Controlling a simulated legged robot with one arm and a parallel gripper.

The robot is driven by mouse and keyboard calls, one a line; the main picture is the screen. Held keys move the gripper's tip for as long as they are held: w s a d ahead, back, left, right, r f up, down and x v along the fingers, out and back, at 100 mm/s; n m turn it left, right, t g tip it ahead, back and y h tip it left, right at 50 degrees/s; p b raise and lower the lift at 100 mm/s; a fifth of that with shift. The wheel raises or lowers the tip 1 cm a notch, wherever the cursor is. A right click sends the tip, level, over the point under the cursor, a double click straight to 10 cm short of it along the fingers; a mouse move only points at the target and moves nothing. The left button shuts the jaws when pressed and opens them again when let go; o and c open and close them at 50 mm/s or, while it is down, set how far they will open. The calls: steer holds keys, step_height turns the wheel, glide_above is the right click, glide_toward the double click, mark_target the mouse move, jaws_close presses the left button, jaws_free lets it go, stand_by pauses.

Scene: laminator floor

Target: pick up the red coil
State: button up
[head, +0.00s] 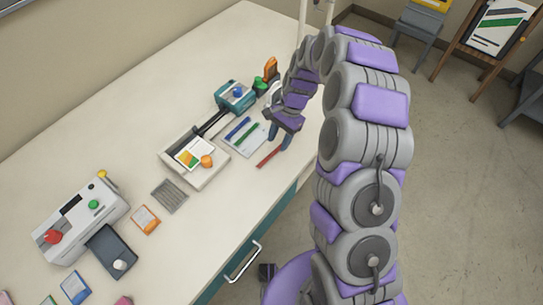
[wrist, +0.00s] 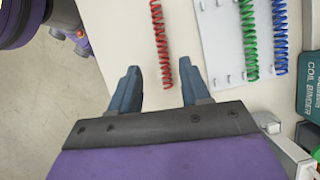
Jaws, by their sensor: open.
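The red coil (head: 270,156) lies on the white tabletop near the table's front edge, beside the coil holder board. In the wrist view the red coil (wrist: 160,45) runs from the top edge down to between my fingertips. My gripper (head: 279,138) is over the table just beyond the coil in the head view. It is open and empty, and its two blue-grey fingers also show in the wrist view (wrist: 160,78). The near end of the coil appears between the fingers; I cannot tell the height gap.
A white board (wrist: 220,40) holds a green coil (wrist: 249,40) and a blue coil (wrist: 280,40). The teal coil binder (head: 236,96) stands behind. A tray with cards (head: 185,178) lies left of the board. The front edge of the table (head: 235,222) is close to the coil.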

mark_target(272, 154)
steer(key=b+x, duration=0.1)
steer(key=x, duration=0.1)
steer(key=a+b+x, duration=0.1)
steer(key=x, duration=0.2)
steer(key=shift+d, duration=0.2)
steer(key=shift+c, duration=0.6)
jaws_close()
